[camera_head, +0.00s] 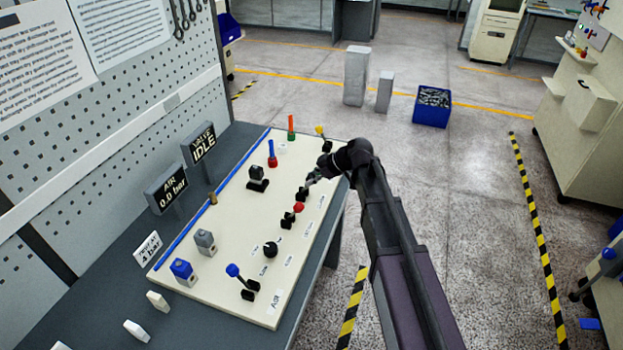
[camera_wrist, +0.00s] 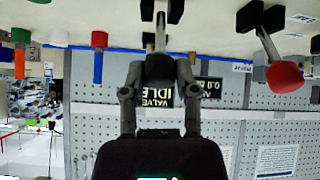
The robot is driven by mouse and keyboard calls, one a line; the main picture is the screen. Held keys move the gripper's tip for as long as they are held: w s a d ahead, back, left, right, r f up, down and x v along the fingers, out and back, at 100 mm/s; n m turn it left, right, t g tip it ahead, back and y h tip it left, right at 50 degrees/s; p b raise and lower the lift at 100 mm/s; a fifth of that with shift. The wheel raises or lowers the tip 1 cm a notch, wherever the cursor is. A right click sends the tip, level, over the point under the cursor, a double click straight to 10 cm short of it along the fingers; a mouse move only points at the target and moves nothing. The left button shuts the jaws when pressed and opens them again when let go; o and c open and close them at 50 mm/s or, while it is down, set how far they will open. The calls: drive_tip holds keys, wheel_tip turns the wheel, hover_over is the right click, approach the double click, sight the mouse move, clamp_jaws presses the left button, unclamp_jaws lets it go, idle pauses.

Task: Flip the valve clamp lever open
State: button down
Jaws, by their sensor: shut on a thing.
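My gripper (camera_head: 313,178) is at the right part of the cream panel. In the wrist view my gripper (camera_wrist: 159,68) is shut on the end of a lever, which I take for the valve clamp lever. The VALVE sign (camera_head: 200,144) reads IDLE.
A red-knobbed lever (camera_head: 298,207) stands close beside the gripped one; it also shows in the wrist view (camera_wrist: 285,76). A blue-knobbed lever (camera_head: 240,280), a black knob (camera_head: 270,249) and upright orange and red-blue pieces share the cream panel (camera_head: 225,228). A pegboard wall (camera_head: 115,105) rises behind.

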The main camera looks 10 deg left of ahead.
drive_tip(key=shift+d+f, duration=0.3)
drive_tip(key=shift+d, duration=0.2)
drive_tip(key=shift+s+b, duration=0.2)
drive_tip(key=shift+b, duration=0.1)
drive_tip(key=shift+c, duration=1.9)
unclamp_jaws()
drive_tip(key=shift+f, duration=0.1)
drive_tip(key=shift+w, duration=0.1)
